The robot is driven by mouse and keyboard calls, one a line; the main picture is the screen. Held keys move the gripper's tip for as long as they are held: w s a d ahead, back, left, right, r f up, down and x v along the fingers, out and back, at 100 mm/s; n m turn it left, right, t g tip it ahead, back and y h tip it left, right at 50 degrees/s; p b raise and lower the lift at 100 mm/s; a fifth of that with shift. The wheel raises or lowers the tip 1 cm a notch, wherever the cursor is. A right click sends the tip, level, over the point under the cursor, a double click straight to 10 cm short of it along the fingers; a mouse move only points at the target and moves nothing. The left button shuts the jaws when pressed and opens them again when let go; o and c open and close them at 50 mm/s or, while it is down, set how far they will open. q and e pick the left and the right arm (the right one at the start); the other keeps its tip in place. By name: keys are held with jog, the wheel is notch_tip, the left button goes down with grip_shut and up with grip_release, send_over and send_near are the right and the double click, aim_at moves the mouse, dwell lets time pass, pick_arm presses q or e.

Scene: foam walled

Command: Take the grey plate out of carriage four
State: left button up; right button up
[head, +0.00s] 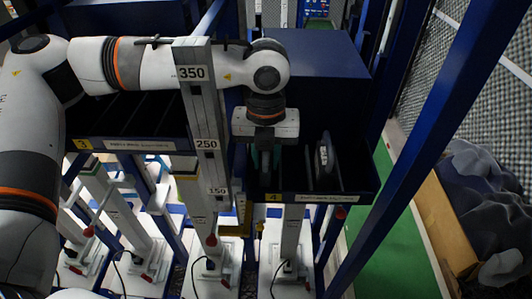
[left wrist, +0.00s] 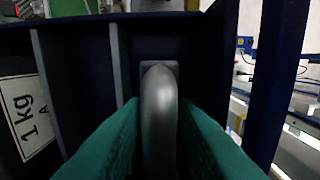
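Carriage four (head: 320,197) is a dark blue open box with a yellow "4" label at its front. My left gripper (head: 265,160) reaches down into its left part. In the left wrist view its two teal fingers (left wrist: 160,125) lie close along both sides of the grey plate (left wrist: 160,110), with no clear gap, so it looks shut on it. The plate stands on edge in its slot, its rounded rim facing the camera; its lower part is hidden. Another plate (head: 324,160), dark with a white "1 kg" label (left wrist: 25,115), stands farther right in the carriage. My right gripper is not in view.
Thin dividers (left wrist: 118,65) split the carriage into slots. A grey upright scale (head: 205,130) marked 350, 250 and 150 stands left of the gripper. Carriage three (head: 130,145) is farther left. Blue frame posts (head: 410,140) rise on the right, beside a green floor strip.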

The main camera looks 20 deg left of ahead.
pick_arm(q)
jog(key=shift+f, duration=0.45)
grip_shut()
jog(key=shift+w+r, duration=0.1)
